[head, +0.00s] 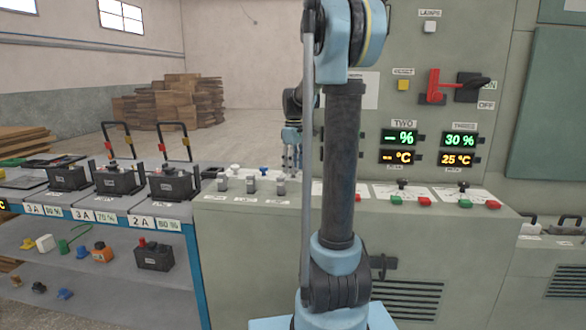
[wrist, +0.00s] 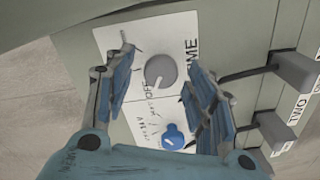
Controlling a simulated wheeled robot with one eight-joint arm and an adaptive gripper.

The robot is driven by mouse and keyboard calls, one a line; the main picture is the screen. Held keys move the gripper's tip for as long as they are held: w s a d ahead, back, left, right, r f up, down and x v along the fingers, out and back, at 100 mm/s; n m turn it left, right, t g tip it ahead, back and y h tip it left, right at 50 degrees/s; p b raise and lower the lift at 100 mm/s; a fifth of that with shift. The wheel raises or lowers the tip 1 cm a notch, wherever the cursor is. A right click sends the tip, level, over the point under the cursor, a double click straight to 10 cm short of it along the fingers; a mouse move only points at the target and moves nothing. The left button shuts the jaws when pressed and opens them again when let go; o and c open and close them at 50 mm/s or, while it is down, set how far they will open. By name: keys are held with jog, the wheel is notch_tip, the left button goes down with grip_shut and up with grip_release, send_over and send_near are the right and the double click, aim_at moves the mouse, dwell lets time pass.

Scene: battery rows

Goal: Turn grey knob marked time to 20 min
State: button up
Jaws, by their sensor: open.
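The grey knob (wrist: 160,71) is round and sits on a white plate (wrist: 113,38) with dark printing; the letters "ME" show beside it, the rest hidden by a finger. My gripper (wrist: 161,62) is open, with one finger on each side of the knob in the picture. I see no clear contact, and its height above the knob is hard to tell. The knob's pointer and the scale are too blurred to read. In the head view my gripper (head: 292,158) points down over the back of the console; the grey knob cannot be made out there.
A blue knob (wrist: 172,135) sits close to the grey one, near the right finger. In the head view, a blue knob (head: 263,172), a white knob (head: 235,169) and short grey switches (head: 251,185) line the console top.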

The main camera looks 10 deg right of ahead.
jog(key=shift+f, duration=0.2)
jog(key=c, duration=1.1)
